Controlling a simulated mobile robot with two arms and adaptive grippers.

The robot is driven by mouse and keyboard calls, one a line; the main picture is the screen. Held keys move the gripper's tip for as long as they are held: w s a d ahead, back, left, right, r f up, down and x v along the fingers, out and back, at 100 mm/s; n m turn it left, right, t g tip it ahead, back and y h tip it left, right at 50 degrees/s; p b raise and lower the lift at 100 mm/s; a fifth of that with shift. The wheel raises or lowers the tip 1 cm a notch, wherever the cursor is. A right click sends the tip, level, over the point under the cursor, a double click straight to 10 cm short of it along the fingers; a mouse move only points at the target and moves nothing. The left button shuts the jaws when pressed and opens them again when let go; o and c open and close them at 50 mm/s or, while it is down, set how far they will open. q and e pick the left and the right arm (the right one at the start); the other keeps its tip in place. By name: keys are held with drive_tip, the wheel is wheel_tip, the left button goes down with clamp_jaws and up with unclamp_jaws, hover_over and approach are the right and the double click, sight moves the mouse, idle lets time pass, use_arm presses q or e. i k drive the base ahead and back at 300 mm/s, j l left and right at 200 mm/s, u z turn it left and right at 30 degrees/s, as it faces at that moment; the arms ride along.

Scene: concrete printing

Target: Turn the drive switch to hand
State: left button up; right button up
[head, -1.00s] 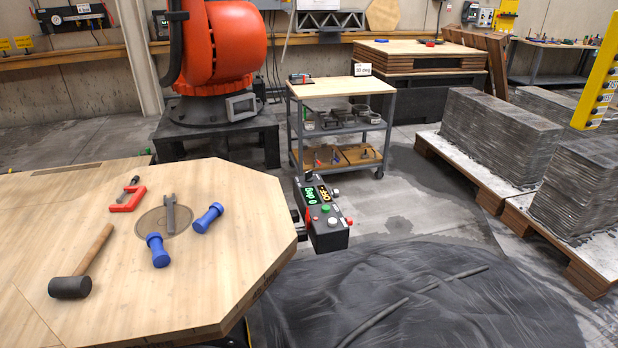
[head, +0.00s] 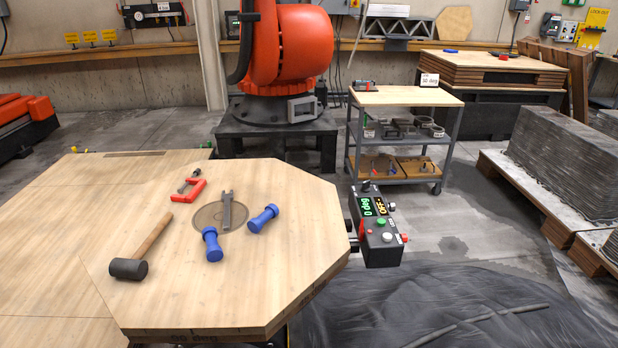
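A dark control box (head: 381,245) is fixed at the right edge of the octagonal wooden table (head: 300,290). Its face has a green display (head: 367,206) reading "0 deg" and a yellow display (head: 380,205) reading "OFF". A green button (head: 383,222), a pale button (head: 387,237) and a red button (head: 404,238) show on it. A small dark knob (head: 366,187) stands at its far end. The switch markings are too small to read, so I cannot tell which control is the drive switch. Neither of my grippers is in view.
On the table lie a mallet (head: 130,268), a red clamp (head: 188,190), a grey fork-ended tool (head: 227,210) and two blue handles (head: 211,244) (head: 263,219). A wheeled cart (head: 406,97) stands behind the box. Black sheeting (head: 440,310) covers the floor at front right.

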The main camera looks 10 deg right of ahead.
sight(366, 188)
drive_tip(key=i+l+u, duration=0.35)
drive_tip(key=l+u, duration=0.15)
drive_tip(key=l, duration=0.25)
drive_tip(key=i+l+u, duration=0.1)
drive_tip(key=l+u, duration=0.15)
drive_tip(key=l, duration=0.2)
drive_tip(key=i+l+u, duration=0.1)
drive_tip(key=l+u, duration=0.15)
drive_tip(key=l, duration=0.15)
drive_tip(key=l+u, duration=0.25)
drive_tip(key=l, duration=0.25)
